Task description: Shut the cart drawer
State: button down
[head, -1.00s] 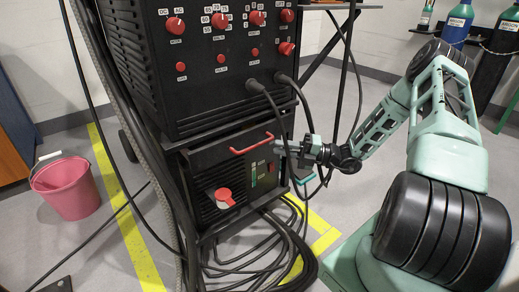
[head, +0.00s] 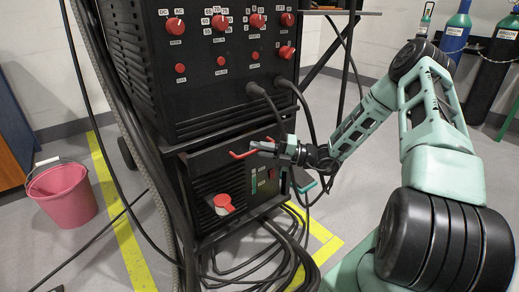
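The cart drawer (head: 208,180) is the dark lower front of the cart, with a red bar handle (head: 238,155), a red knob and a green strip. The front of the drawer stands below the large black control unit; how far it is open is hard to tell. My gripper (head: 260,147) reaches in from the right, with its grey fingers at the right end of the red handle. The fingers overlap the handle in the picture. Whether they touch it, and how wide they are apart, is too small to tell.
A pink bucket (head: 62,195) stands at the left. Gas cylinders (head: 487,70) stand at the back right. Yellow lines mark the floor.

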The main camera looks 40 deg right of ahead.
jog(key=w+p, duration=0.2)
jog(key=w, duration=0.2)
jog(key=shift+w+p, duration=0.1)
jog(key=shift+p, duration=0.2)
jog(key=c, duration=1.8)
grip_release()
jog(key=shift+w, duration=0.1)
jog(key=shift+o, duration=0.2)
jog(key=p+v, duration=0.5)
jog(key=v, duration=1.2)
jog(key=shift+s+d, duration=0.2)
jog(key=shift+r, duration=0.1)
